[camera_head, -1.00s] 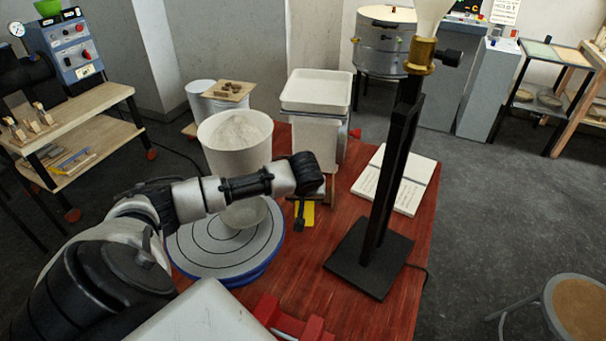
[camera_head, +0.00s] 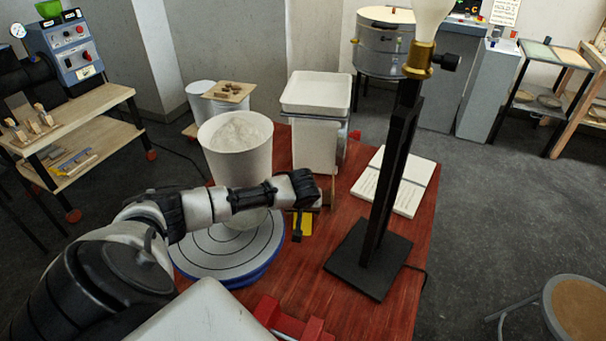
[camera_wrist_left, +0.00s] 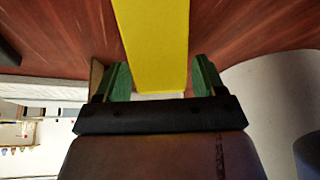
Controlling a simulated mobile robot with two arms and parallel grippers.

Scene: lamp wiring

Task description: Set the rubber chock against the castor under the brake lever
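A yellow block (camera_head: 306,224) shows on the red table beside my left gripper (camera_head: 299,222). In the left wrist view this yellow block (camera_wrist_left: 157,45) runs up from between the two green fingertips of my left gripper (camera_wrist_left: 160,82). The fingers are apart, with narrow gaps beside the block, so I see no grip on it. I cannot tell whether the block is the rubber chock. I cannot make out a brake lever. My right gripper is out of view.
A black lamp stand (camera_head: 368,258) rises at the right of the table. A white bucket (camera_head: 235,155) stands above a blue-rimmed turntable (camera_head: 225,262). A white tray (camera_head: 316,92) and an open book (camera_head: 395,182) are behind. Red parts (camera_head: 290,320) lie at the near edge.

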